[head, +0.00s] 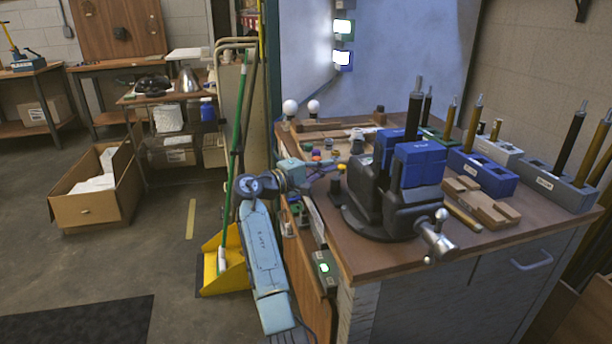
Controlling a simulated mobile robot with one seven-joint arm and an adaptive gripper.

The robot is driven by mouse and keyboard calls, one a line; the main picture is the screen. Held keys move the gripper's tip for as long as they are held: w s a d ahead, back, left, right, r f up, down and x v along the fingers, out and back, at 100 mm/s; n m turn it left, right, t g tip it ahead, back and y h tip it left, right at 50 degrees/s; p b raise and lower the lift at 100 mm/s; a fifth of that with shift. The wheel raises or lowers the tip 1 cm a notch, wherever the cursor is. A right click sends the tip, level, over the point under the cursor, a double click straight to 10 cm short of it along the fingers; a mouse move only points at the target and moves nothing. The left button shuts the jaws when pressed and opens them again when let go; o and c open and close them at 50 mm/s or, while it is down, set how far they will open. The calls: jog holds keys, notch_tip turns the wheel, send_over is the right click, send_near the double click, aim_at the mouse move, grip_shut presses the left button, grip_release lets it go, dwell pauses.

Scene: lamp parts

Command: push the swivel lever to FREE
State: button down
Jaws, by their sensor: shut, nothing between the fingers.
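The dark vise (365,205) with blue jaw covers (418,163) stands on the wooden bench top, and a dark rod stands upright in it. A silver screw handle (437,236) sticks out at its front right. I cannot pick out the swivel lever for certain; it is too small or hidden near the vise's left side. No FREE marking is legible. My gripper (336,170) is at the left of the vise, shut and empty, above the bench top. I cannot tell whether it touches anything there.
Blue and grey blocks (482,173) with upright rods fill the bench's right and back. Small coloured knobs (328,151) and wooden pieces lie behind my gripper. A yellow dustpan (222,262) and green broom stand left of the bench.

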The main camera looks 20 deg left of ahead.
jog(key=shift+w+d, duration=0.3)
jog(key=shift+d, duration=0.3)
dwell(0.5)
